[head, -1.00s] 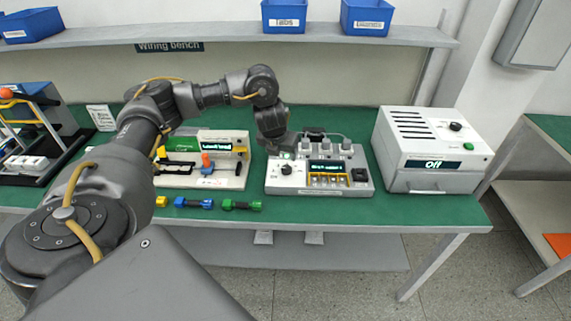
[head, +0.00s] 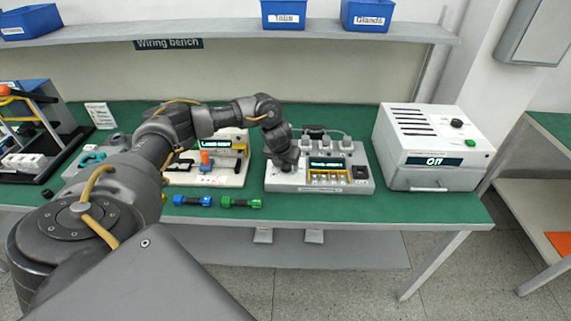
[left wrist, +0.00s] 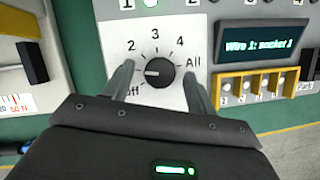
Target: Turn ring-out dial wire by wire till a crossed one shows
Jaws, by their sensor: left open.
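The ring-out tester (head: 340,183) is a light box on the green bench. Its black dial (left wrist: 158,72) shows in the left wrist view, with labels Off, 2, 3, 4 and All around it. The white pointer mark is on the dial's left side, between Off and 2. The tester's screen (left wrist: 262,45) reads "Wire 1: socket 1". My left gripper (left wrist: 159,80) is open, its fingers on either side of the dial; contact cannot be told. In the head view my left gripper (head: 285,162) hides the dial. My right gripper is not in view.
A yellow-framed row of levers (left wrist: 255,88) lies right of the dial, below the screen. A white unit (head: 430,150) reading Off stands right of the tester. Blue and green connectors (head: 241,202) lie along the front. A white-based fixture (head: 225,178) is to the left.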

